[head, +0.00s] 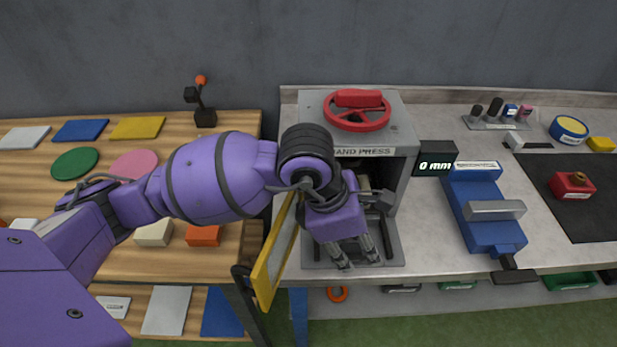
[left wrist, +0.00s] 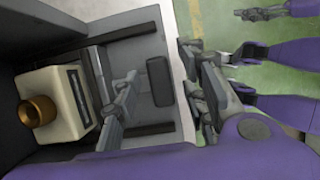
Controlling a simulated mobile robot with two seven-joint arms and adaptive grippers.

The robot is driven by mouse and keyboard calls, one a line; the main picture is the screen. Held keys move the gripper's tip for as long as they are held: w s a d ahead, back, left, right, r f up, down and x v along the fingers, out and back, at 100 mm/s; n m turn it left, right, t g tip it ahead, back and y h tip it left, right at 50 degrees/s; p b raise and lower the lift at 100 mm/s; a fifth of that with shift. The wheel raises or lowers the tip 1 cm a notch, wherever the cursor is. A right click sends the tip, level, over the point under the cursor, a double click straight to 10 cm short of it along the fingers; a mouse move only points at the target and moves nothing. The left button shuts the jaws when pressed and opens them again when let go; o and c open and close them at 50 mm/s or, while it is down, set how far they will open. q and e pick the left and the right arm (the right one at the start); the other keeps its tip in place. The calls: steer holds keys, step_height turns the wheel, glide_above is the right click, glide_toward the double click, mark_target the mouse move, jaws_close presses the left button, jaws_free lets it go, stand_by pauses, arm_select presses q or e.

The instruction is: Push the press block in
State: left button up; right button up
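The grey hand press (head: 397,115) stands on the bench, with a red wheel (head: 358,108) on top and its front open. A cream block (left wrist: 57,104) with a dark label and a brass cylinder (left wrist: 37,110) sits inside it; I take this for the press block. In the head view my arm hides most of it. My left gripper (head: 355,252) points down over the press's front tray (head: 392,256), fingers apart and empty. It also shows in the left wrist view (left wrist: 163,103), one finger close to the block. What looks like my right gripper (left wrist: 262,14) is far off, too small to judge.
A yellow-framed door (head: 276,250) stands swung open left of the press. A "0 mm" display (head: 436,158) and a blue vise (head: 485,212) are to the right. A wooden table (head: 235,125) with coloured pieces is at left.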

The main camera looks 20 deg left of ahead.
arm_select(q)
step_height(320, 180, up, 10)
stand_by(0.5)
steer(key=shift+r, duration=0.1)
